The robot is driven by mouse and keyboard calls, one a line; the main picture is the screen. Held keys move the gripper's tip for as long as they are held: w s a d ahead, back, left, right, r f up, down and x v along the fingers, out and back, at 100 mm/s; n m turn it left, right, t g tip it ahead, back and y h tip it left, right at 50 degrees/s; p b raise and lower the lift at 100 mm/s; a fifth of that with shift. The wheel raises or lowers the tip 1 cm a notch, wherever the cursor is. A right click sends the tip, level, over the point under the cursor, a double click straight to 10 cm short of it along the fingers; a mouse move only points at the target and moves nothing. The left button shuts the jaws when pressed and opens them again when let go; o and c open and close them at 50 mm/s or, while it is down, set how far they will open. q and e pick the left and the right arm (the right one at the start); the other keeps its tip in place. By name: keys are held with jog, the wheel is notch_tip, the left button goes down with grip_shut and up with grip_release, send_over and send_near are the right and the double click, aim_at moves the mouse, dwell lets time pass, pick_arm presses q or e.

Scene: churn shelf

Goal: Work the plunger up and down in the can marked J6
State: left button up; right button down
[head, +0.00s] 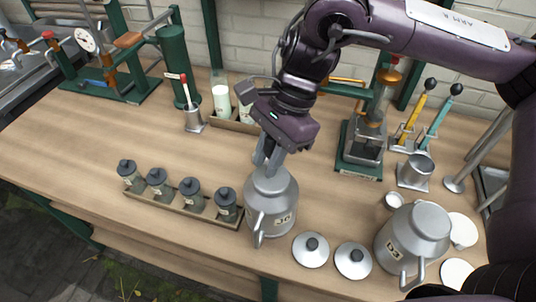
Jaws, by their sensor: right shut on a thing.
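The can marked J6 (272,205) is a grey metal can with a shoulder, a side handle and a pale label, standing upright near the front edge of the table. My right gripper (267,158) points down at the top of this can, with its fingers at the mouth. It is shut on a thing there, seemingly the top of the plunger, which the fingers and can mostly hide. I cannot tell how deep the plunger sits. My left gripper is not in view.
A second grey can (412,240) with another label stands at the right. A rack of several small jars (158,182) is to the left. A press (362,142) stands behind. The left-middle tabletop is clear.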

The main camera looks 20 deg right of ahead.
aim_at(268, 138)
notch_tip(268, 138, up, 7)
jog(key=p, duration=0.6)
jog(key=shift+r, duration=0.1)
notch_tip(268, 138, down, 7)
jog(key=b, duration=0.5)
jog(key=shift+f, duration=0.2)
jog(key=shift+r, duration=0.2)
notch_tip(268, 138, up, 7)
jog(key=p, duration=0.7)
jog(key=shift+f, duration=0.1)
